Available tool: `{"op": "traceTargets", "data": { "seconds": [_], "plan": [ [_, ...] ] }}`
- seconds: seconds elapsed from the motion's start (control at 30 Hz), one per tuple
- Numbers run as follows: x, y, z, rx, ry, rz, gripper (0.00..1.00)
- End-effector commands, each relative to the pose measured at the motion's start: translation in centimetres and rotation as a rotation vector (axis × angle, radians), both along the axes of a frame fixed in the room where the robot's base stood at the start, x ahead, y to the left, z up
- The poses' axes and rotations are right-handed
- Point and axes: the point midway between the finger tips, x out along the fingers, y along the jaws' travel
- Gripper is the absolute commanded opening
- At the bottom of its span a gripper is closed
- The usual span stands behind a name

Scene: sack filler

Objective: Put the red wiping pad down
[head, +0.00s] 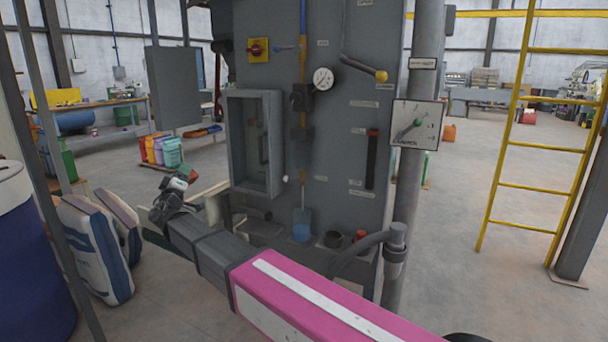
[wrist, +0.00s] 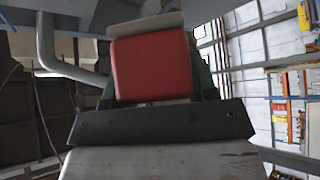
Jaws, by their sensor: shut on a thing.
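The red wiping pad (wrist: 150,68) fills the middle of the wrist view, with a pale strip (wrist: 148,24) along its far edge. My gripper (wrist: 153,80) is shut on it, with dark green fingers showing on both sides. In the head view my gripper (head: 168,202) is held out at the left, in front of the grey machine (head: 340,140) and near its lower left corner.
The machine's low shelf holds a blue container (head: 302,226), a dark cup (head: 333,239) and a small red item (head: 360,236). A grey pipe (head: 402,200) stands at its right. Filled sacks (head: 95,250) and a blue drum (head: 30,260) are at left. Floor at right is clear before the yellow ladder (head: 530,145).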

Motion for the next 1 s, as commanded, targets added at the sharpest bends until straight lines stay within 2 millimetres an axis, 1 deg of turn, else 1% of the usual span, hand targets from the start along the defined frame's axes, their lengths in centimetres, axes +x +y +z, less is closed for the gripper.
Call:
{"op": "traceTargets", "data": {
  "seconds": [0.03,0.17,0.27,0.37,0.47,0.57,0.67,0.7,0.77,0.8,0.83,0.87,0.9,0.97,1.0],
  "plan": [
    [0.3,-0.9,-0.3,0.0,0.001,-0.012,0.15],
    [0.9,-2.6,-1.1,0.001,0.003,-0.036,0.15],
    [1.5,-4.4,-1.8,0.001,0.004,-0.061,0.15],
    [2.0,-6.3,-2.6,0.002,0.006,-0.089,0.15],
    [2.7,-8.8,-3.5,0.003,0.009,-0.123,0.15],
    [3.4,-12.0,-4.7,0.004,0.01,-0.169,0.15],
    [4.1,-16.3,-6.3,0.005,0.013,-0.228,0.15],
    [4.4,-18.2,-7.0,0.006,0.013,-0.254,0.15],
    [4.6,-21.1,-7.9,0.007,0.014,-0.295,0.15],
    [4.7,-22.9,-8.6,0.007,0.015,-0.322,0.15],
    [4.8,-24.3,-9.0,0.007,0.015,-0.341,0.15],
    [4.8,-25.7,-9.5,0.008,0.015,-0.362,0.15],
    [4.8,-27.6,-10.1,0.008,0.016,-0.388,0.15],
    [4.8,-30.3,-10.9,0.009,0.015,-0.428,0.15],
    [4.6,-32.1,-11.5,0.01,0.016,-0.454,0.15]
  ]
}}
